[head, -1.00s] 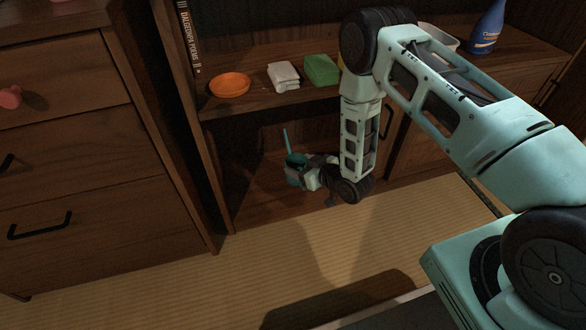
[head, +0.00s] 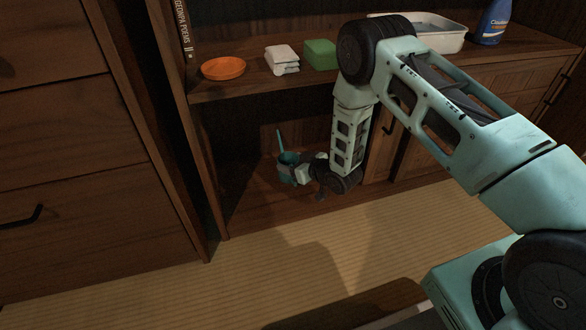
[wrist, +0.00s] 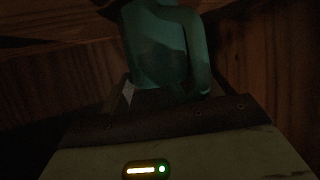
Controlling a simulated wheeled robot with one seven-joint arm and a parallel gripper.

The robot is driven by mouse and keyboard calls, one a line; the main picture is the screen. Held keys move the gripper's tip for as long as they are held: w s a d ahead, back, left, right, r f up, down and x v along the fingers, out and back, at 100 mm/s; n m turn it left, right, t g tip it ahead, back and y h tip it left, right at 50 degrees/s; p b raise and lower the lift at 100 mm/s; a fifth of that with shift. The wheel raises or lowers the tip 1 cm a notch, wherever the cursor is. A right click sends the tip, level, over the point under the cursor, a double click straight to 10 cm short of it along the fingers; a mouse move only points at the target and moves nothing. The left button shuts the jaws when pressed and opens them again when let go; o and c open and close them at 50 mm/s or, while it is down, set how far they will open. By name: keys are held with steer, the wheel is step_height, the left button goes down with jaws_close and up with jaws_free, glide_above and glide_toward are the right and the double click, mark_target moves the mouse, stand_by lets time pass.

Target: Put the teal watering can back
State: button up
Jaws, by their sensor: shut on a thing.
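The teal watering can (head: 284,160) is inside the open lower compartment of the wooden cabinet, its thin spout pointing up. My gripper (head: 291,173) is shut on it from the right side. In the wrist view the can (wrist: 158,50) stands between the jaws, with a curved handle at its right; the picture is dark. I cannot tell whether the can's base touches the compartment floor (head: 262,206).
On the shelf above are an orange bowl (head: 223,68), a stack of white cloths (head: 281,59), a green block (head: 319,54), a white tray (head: 446,40) and a blue bottle (head: 493,22). A drawer chest (head: 80,150) stands at the left. Tatami floor (head: 180,290) lies in front.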

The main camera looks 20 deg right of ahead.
steer(key=shift+w+f, duration=0.2)
steer(key=shift+f, duration=0.1)
steer(key=shift+r, duration=0.2)
steer(key=shift+f, duration=0.1)
steer(key=o, duration=0.7)
steer(key=shift+f, duration=0.15)
steer(key=o, duration=0.5)
steer(key=shift+c, duration=0.2)
